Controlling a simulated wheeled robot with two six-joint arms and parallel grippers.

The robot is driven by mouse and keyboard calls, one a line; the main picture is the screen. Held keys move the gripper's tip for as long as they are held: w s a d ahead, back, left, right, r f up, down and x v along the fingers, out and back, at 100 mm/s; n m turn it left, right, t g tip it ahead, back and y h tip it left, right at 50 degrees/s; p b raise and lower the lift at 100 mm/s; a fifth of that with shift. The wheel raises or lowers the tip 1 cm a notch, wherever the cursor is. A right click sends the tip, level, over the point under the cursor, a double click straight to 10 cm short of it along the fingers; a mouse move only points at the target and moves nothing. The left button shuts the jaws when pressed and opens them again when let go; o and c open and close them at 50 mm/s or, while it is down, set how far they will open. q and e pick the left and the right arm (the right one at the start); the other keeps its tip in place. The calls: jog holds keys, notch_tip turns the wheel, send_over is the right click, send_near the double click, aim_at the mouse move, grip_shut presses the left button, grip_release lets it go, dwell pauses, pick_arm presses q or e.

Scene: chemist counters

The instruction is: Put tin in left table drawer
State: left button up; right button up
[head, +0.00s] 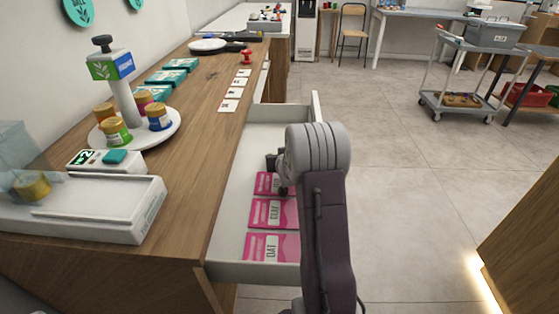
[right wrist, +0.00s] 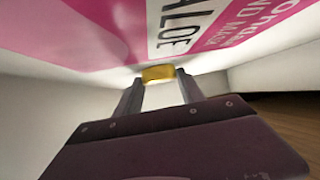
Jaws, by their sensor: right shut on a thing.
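The table drawer (head: 283,113) is pulled open from the wooden counter, with pink packets (head: 272,213) lying inside it. My right arm reaches over the drawer from the front. My right gripper (head: 279,182) is low inside the drawer, by the far pink packet. In the right wrist view my right gripper (right wrist: 159,80) is shut on a small yellow tin (right wrist: 158,73), with a pink packet close in front. The tin is hidden in the head view. My left gripper is not in view.
A round white stand (head: 170,132) on the counter holds several tins with coloured labels. A white scale-like device (head: 100,210) stands at the near left. Cards and teal boxes (head: 165,77) lie farther back. The floor at right is clear up to a trolley (head: 462,100).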

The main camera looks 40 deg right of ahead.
jog(key=shift+r, duration=0.1)
jog(key=o, duration=1.3)
jog(key=shift+o, duration=0.2)
jog(key=shift+s+r, duration=0.1)
jog(key=shift+r, duration=0.1)
jog(key=p+v, duration=0.3)
jog(key=v, duration=0.7)
jog(key=shift+s+a+r, duration=0.1)
jog(key=shift+s, duration=0.2)
jog(key=shift+s+a+r, duration=0.2)
jog(key=shift+s+a, duration=0.1)
jog(key=shift+s, duration=0.2)
